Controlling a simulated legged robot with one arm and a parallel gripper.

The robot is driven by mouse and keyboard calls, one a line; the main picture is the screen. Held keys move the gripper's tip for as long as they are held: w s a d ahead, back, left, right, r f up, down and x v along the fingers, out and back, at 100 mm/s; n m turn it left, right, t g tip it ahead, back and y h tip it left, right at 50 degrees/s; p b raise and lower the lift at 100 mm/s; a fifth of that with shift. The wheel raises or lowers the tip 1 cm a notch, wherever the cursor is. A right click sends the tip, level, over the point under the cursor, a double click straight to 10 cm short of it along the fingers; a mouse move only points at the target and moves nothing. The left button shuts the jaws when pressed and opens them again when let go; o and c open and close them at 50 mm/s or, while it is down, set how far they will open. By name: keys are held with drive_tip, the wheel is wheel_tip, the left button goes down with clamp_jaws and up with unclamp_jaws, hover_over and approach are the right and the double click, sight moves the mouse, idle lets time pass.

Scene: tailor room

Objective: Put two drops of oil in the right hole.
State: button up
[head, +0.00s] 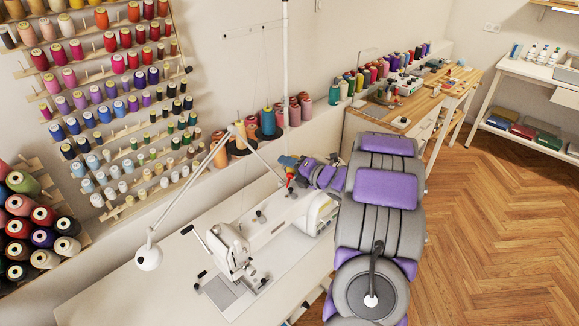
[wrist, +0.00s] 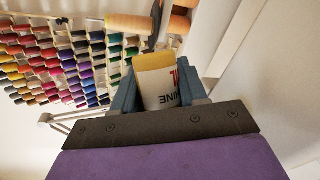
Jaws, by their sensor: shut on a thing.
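My gripper (wrist: 160,90) is shut on an oil bottle (wrist: 155,76), with its blue fingers on either side of it. The bottle has a pale yellow part and a white label with red and black letters, seen upside down. In the head view my gripper (head: 291,161) is at the far end of my arm, beyond the right end of the white sewing machine (head: 270,228); the bottle is hard to make out there. The machine stands on a white table (head: 150,285). Its oil holes are too small to tell apart in the head view, and the wrist view does not show the machine.
A white lamp (head: 149,256) on a jointed arm leans over the table's left side. Thread cones (head: 268,122) stand on a ledge behind, near my gripper, with a thin white pole (head: 285,60). A wall rack holds many spools. A wooden workbench (head: 405,110) is at the back right.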

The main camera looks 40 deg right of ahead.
drive_tip(key=shift+r+p, duration=0.1)
drive_tip(key=shift+p, duration=0.85)
drive_tip(key=m+g+p, duration=0.1)
drive_tip(key=p, duration=0.2)
drive_tip(key=shift+f+p, duration=0.2)
drive_tip(key=shift+p, duration=0.15)
drive_tip(key=shift+f+m+y+p, duration=0.25)
drive_tip(key=shift+m+y+p, duration=0.2)
drive_tip(key=shift+p, duration=0.7)
drive_tip(key=shift+m+g+p, duration=0.25)
drive_tip(key=shift+g+p, duration=0.05)
drive_tip(key=shift+p, duration=0.4)
drive_tip(key=shift+f, duration=0.3)
drive_tip(key=shift+r+m+g+y+p, duration=0.3)
drive_tip(key=shift+m+p, duration=0.2)
drive_tip(key=shift+p, duration=1.4)
drive_tip(key=p, duration=0.3)
drive_tip(key=shift+s+a+r+m+g, duration=0.1)
drive_tip(key=shift+s+a+m+g, duration=0.1)
drive_tip(key=shift+m+g, duration=0.1)
drive_tip(key=shift+r+p, duration=0.15)
drive_tip(key=shift+p, duration=1.05)
drive_tip(key=m+p, duration=0.1)
drive_tip(key=p, duration=0.1)
drive_tip(key=g+y+p, duration=0.1)
drive_tip(key=p, duration=0.2)
drive_tip(key=shift+s+a+r+m, duration=0.1)
drive_tip(key=shift+a+r+m, duration=0.15)
drive_tip(key=shift+m, duration=0.15)
